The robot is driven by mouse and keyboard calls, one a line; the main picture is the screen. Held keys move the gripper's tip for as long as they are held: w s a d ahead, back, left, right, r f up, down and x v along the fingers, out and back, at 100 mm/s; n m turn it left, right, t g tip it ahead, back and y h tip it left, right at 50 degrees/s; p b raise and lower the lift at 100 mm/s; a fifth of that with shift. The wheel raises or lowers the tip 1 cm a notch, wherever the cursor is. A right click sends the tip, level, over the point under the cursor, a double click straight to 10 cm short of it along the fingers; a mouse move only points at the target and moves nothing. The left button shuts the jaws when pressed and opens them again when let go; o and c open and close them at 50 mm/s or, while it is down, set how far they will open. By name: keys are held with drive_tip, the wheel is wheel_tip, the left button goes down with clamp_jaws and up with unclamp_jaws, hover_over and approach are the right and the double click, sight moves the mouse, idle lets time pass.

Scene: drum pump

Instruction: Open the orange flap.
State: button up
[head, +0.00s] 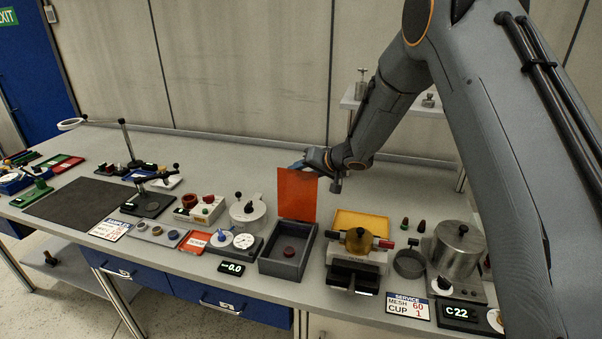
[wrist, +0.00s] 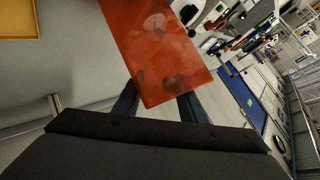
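The orange flap (head: 297,194) is a translucent panel that stands upright at the back edge of an open grey box (head: 272,266). A dark red knob (head: 289,252) sits inside the box. My gripper (head: 299,165) is at the flap's top edge, partly behind it in the head view. In the wrist view the flap (wrist: 168,50) covers the tips of my gripper's fingers (wrist: 155,82), which show darkly through it. The two fingers are apart, with no object clearly held between them. Whether they touch the flap I cannot tell.
A yellow tray (head: 365,222) and a grey fixture with an amber part (head: 358,240) stand right of the box. A dial unit (head: 237,243) stands to its left. A steel pot (head: 458,246) is further right. A small shelf (head: 400,106) is behind my arm.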

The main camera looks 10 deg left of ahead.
drive_tip(key=b+v, duration=0.2)
drive_tip(key=v, duration=0.5)
drive_tip(key=shift+d+r, duration=0.2)
drive_tip(key=shift+d, duration=0.1)
